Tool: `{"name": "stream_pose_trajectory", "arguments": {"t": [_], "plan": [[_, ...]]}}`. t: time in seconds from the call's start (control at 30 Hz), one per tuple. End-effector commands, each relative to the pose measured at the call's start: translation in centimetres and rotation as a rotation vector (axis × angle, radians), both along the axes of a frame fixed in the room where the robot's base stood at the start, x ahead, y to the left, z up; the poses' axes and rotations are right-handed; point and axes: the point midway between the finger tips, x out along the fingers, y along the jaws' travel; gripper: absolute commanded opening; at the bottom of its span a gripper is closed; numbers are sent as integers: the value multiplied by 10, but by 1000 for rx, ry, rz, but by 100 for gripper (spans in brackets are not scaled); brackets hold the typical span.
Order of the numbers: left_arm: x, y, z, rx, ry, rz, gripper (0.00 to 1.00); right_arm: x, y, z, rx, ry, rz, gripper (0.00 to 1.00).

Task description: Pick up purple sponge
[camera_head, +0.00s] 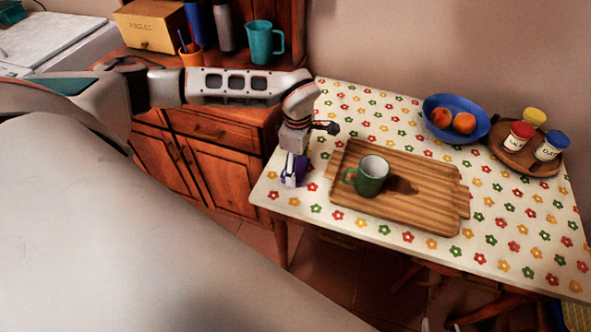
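The purple sponge (289,178) is at the left end of the flowered tablecloth, to the left of the wooden board. Only a small part of it shows, directly under my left gripper (295,160). My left arm comes in from the left and its gripper points down at the sponge. The fingers overlap the sponge and are too small to tell whether they are closed on it. I also cannot tell whether the sponge touches the table. My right gripper is not in view.
A green mug (370,181) stands on the wooden board (430,212). A blue bowl (433,131) of fruit and a round tray (516,165) with jars are at the back right. A wooden cabinet (205,165) holding a teal pitcher (262,45) stands left of the table.

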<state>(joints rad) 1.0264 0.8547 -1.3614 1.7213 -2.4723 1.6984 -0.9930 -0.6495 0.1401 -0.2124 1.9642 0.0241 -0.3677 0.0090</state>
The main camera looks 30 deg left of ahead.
Motion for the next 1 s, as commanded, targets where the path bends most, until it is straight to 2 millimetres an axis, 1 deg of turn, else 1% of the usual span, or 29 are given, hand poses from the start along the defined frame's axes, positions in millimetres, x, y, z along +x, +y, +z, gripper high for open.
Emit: {"name": "stream_pose_trajectory", "arguments": {"t": [0.37, 0.47, 0.57, 0.67, 0.77, 0.87, 1.0], "plan": [[0, 0, 1, 0, 0, 0, 55, -1, 0, -2, -1, 4, 0, 40], [0, 0, 4, 0, 0, 0, 55, -1, 0, -2, -1, 3, 0, 40], [1, 0, 11, 0, -1, 0, 55, 0, 0, -2, -1, 3, 0, 40], [1, 0, 24, 0, -3, -1, 55, 0, 0, -1, -1, 3, 0, 40], [2, 1, 43, 0, -6, 0, 55, 0, 0, 0, -1, 2, 0, 40], [2, 0, 68, 0, -7, -1, 55, 0, 0, 1, -1, 2, 0, 40], [2, 1, 108, 1, -8, 0, 55, 1, 0, 2, 0, 0, 0, 40]]}}
